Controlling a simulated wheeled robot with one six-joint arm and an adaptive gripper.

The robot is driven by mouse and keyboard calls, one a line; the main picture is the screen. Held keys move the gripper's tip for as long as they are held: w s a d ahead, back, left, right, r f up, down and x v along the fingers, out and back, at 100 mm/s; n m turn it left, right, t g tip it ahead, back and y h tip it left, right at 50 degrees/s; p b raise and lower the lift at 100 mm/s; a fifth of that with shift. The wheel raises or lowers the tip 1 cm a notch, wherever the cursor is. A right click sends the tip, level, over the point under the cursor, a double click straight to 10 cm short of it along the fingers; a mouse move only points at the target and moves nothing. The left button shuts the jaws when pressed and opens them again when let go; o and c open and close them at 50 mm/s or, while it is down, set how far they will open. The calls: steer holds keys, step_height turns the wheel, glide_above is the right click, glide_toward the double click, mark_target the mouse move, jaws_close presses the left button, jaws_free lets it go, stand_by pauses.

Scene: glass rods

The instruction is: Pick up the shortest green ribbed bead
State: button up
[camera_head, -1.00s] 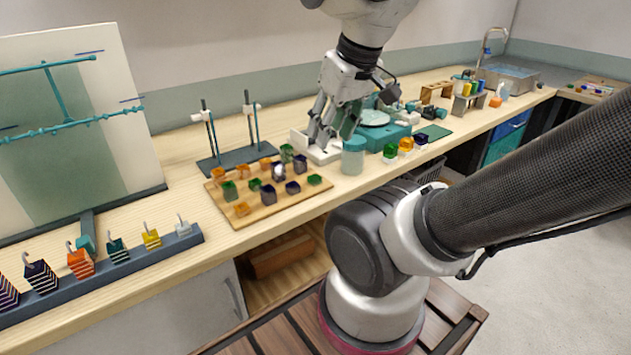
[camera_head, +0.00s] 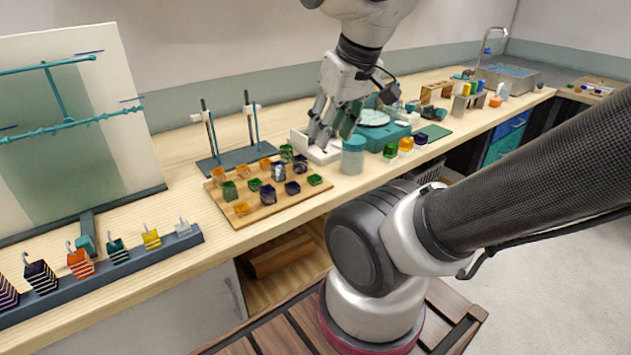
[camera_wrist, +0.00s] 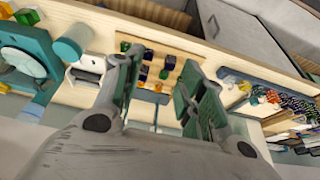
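Several small ribbed beads in green, orange and dark blue stand on a wooden board (camera_head: 238,221) in the head view. Among the green ones are a low bead (camera_head: 314,180) at the right edge, a low bead (camera_head: 254,184) near the middle, a taller bead (camera_head: 229,190) at left and one (camera_head: 286,153) at the back. I cannot tell for sure which is shortest. My gripper (camera_head: 321,138) is above the bench, behind and right of the board. In the wrist view my gripper (camera_wrist: 163,65) is open, its fingers wide apart and empty, with beads visible between them.
A white balance-like device (camera_head: 322,154) lies below the fingers. Two rod stands (camera_head: 235,158) are behind the board. A rack of hooked weights (camera_head: 150,255) is at front left.

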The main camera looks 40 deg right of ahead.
steer(key=shift+o, duration=1.4)
steer(key=shift+d+f, duration=0.25)
steer(key=m+g+y, duration=0.1)
steer(key=m+g, duration=0.3)
steer(key=m, duration=1.2)
glide_above(315, 177)
steer(key=s, duration=0.1)
steer(key=f, duration=1.4)
steer(key=shift+d+f, duration=0.25)
steer(key=shift+d, duration=0.1)
steer(key=shift+w+m, duration=0.15)
steer(key=shift+m, duration=0.75)
steer(key=f, duration=0.5)
steer(key=a+f, duration=0.1)
steer(key=f, duration=0.1)
steer(key=shift+f, duration=0.35)
steer(key=c, duration=1)
